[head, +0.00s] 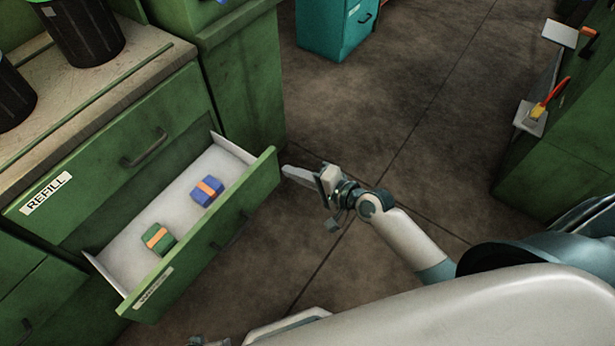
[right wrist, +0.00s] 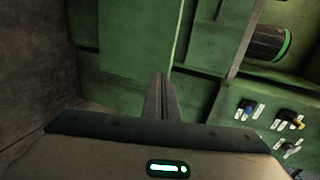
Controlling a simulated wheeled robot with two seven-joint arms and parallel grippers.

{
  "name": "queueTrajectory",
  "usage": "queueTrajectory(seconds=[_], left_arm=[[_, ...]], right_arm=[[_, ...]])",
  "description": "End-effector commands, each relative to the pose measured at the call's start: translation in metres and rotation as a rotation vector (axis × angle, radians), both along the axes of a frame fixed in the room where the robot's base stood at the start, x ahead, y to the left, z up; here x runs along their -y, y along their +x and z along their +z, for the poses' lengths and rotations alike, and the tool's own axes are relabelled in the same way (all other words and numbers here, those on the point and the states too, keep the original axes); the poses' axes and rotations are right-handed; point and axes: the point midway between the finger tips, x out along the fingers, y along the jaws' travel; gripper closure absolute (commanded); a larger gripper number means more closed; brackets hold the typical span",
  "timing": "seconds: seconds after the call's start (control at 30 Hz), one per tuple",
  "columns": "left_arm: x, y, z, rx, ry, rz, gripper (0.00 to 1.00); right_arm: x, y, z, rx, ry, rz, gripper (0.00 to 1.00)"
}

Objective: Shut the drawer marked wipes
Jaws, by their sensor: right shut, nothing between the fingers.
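The open drawer (head: 205,256) is pulled out of the green cabinet, below a closed drawer marked REFILL (head: 46,193). Its own label (head: 153,288) is too slanted to read. A blue block with an orange band (head: 207,190) and a green block with an orange band (head: 158,239) lie inside on the pale floor. My right gripper (head: 287,171) is shut and empty, its tips close to the right end of the drawer front; contact cannot be told. Its shut fingers also show in the right wrist view (right wrist: 160,80). Only a sliver of what may be my left gripper shows at the bottom edge.
Black bins (head: 88,30) stand on the worktop (head: 118,62). A teal cabinet (head: 335,30) stands at the back. A green cabinet (head: 565,130) with small trays is at the right. The floor (head: 420,90) between them is clear.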

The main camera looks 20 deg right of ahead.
Motion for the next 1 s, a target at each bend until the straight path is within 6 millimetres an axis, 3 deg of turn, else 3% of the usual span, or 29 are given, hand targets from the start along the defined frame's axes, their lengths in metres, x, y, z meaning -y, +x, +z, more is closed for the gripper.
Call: queueTrajectory(seconds=[0.2, 0.4, 1.0], left_arm=[[0.001, 0.004, 0.003, 0.014, -0.002, 0.000, 0.31], [-0.001, 0.000, -0.006, 0.005, -0.001, 0.001, 0.31], [0.000, 0.004, -0.005, 0.014, -0.002, 0.000, 0.31]], right_arm=[[-0.020, 0.029, -0.004, 0.001, 0.001, 0.000, 1.00], [-0.029, 0.042, -0.005, -0.002, 0.000, 0.001, 1.00], [-0.033, 0.048, -0.005, 0.000, 0.000, 0.001, 1.00]])
